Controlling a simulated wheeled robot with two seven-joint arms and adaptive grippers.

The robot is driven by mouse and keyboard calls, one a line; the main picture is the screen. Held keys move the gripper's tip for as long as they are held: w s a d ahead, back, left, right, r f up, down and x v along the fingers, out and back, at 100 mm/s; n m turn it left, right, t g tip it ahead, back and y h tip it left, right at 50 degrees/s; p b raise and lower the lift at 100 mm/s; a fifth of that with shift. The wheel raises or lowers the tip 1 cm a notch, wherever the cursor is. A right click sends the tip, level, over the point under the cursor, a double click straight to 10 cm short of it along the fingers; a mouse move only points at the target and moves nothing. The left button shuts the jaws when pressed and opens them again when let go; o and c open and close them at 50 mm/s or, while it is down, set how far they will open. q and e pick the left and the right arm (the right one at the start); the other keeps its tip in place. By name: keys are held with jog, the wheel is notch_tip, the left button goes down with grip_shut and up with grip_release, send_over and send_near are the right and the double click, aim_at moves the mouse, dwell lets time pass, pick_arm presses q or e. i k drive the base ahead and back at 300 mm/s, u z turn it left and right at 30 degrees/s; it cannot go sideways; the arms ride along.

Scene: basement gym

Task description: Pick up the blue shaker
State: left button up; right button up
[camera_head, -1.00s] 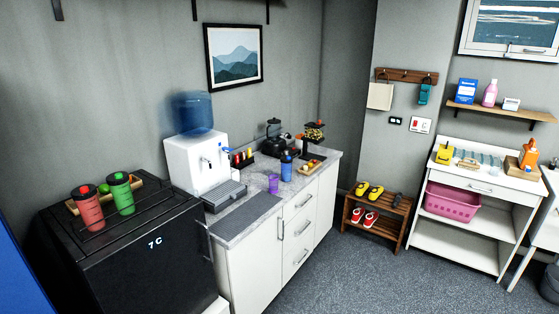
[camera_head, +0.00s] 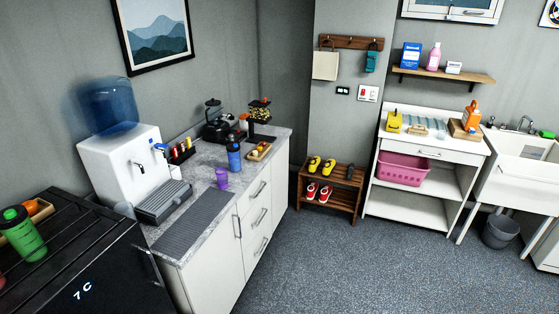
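The blue shaker (camera_head: 234,157) stands upright on the grey counter (camera_head: 196,240), toward its far half. It has a dark lid. A purple cup (camera_head: 222,178) stands just in front of it, and a wooden tray (camera_head: 262,149) with small items lies to its right. Neither of my grippers shows in the head view, so their state is hidden.
A water dispenser (camera_head: 118,165) stands at the counter's near left. A black fridge (camera_head: 85,285) bears a green shaker (camera_head: 22,235) at the left. A shoe rack (camera_head: 328,192) and a white shelf unit (camera_head: 410,205) line the far wall. The grey floor (camera_head: 370,265) in front is clear.

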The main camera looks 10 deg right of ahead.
aim_at(234, 159)
jog(key=z, duration=0.6)
jog(key=i, duration=2.85)
jog(key=u, duration=0.6)
